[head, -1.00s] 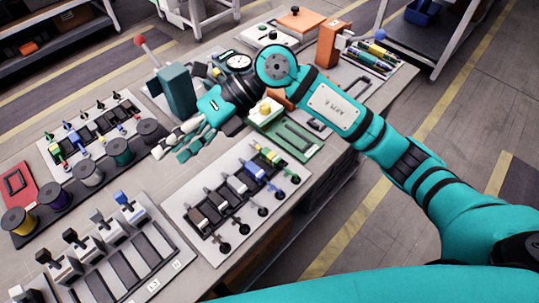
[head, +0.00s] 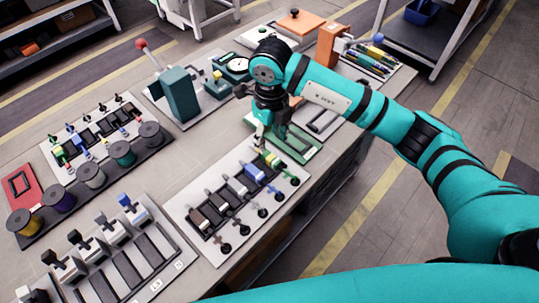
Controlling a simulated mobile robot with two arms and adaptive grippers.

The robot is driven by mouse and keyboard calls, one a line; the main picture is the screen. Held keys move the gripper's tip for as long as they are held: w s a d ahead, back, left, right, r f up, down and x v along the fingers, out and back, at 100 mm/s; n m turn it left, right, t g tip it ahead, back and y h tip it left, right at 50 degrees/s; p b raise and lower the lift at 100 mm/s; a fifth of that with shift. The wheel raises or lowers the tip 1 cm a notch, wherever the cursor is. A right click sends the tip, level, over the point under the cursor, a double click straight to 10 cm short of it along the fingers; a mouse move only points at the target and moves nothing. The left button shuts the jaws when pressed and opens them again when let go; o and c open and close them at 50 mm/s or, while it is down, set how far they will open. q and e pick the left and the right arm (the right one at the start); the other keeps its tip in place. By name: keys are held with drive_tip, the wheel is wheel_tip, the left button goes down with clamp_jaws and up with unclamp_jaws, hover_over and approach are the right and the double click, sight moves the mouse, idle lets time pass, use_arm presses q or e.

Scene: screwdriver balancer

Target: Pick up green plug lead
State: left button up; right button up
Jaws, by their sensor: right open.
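The green plug lead (head: 272,160) lies at the upper right end of a row of plug leads on the white board (head: 208,258). Its body looks green and yellow, and the gripper partly covers its upper end. My right gripper (head: 268,143) points down just above and behind this lead, with its fingers apart. I cannot tell whether a finger touches the lead. My left gripper is out of view.
A green tray (head: 303,156) lies right behind my right gripper. A teal lever press (head: 181,95) stands at the back left. Wire spools (head: 122,153) and a second connector board are on the left. Bare table lies between the boards.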

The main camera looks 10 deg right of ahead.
sight(270, 157)
wheel_tip(270, 157, down, 3)
drive_tip(key=shift+a+r, duration=0.1)
wheel_tip(270, 157, down, 4)
drive_tip(key=shift+f+p, duration=0.1)
drive_tip(key=shift+p, duration=0.85)
drive_tip(key=shift+f, duration=0.6)
clamp_jaws()
